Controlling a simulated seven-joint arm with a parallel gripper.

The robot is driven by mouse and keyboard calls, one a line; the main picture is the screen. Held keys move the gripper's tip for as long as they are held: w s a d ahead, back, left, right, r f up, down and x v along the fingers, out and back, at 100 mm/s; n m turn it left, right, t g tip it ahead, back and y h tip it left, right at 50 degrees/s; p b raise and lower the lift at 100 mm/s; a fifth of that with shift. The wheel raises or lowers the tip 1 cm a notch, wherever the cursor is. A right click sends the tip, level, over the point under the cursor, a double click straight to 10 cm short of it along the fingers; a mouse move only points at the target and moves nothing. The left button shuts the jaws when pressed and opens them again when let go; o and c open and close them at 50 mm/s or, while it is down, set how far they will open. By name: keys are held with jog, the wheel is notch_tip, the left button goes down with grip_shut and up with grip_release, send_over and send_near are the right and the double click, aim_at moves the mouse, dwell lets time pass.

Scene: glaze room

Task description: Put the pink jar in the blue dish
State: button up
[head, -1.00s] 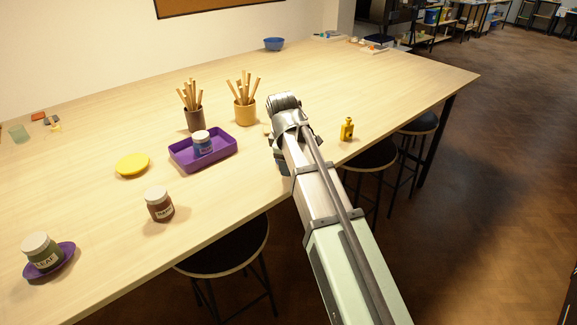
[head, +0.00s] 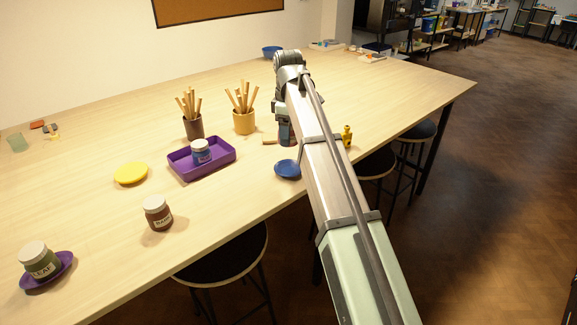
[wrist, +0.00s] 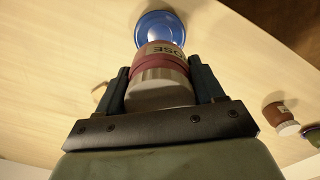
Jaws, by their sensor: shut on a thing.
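The pink jar (wrist: 158,60), a dusky rose jar with a pale lid and a label partly reading "OSE", is between the fingers of my gripper (wrist: 162,88) in the wrist view. The blue dish (wrist: 168,20) lies just beyond the jar's far end there, partly hidden by it. In the head view the small round blue dish (head: 287,170) rests near the table's front edge, left of my arm. My gripper (head: 286,138) points down just behind the dish and looks apart from it. The jar is mostly hidden there, and its height above the table is unclear.
A purple tray (head: 186,174) holding a blue-labelled jar (head: 201,151) is left of the dish. Two pots of sticks (head: 194,127) (head: 243,122) stand behind. A yellow bottle (head: 347,136) is right of my arm. A brown jar (head: 157,213) stands front left.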

send_over(289, 171)
jog(key=shift+w+a+f, duration=0.1)
jog(key=shift+w+f, duration=0.05)
jog(key=shift+f, duration=4.8)
jog(key=shift+f, duration=0.6)
jog(key=o, duration=1.2)
jog(key=shift+s+f, duration=0.1)
jog(key=shift+s, duration=0.1)
jog(key=shift+o, duration=0.5)
jog(key=shift+w+r, duration=0.1)
jog(key=shift+r, duration=0.25)
notch_tip(289, 171, up, 13)
jog(key=shift+f, duration=0.1)
jog(key=shift+w, duration=0.1)
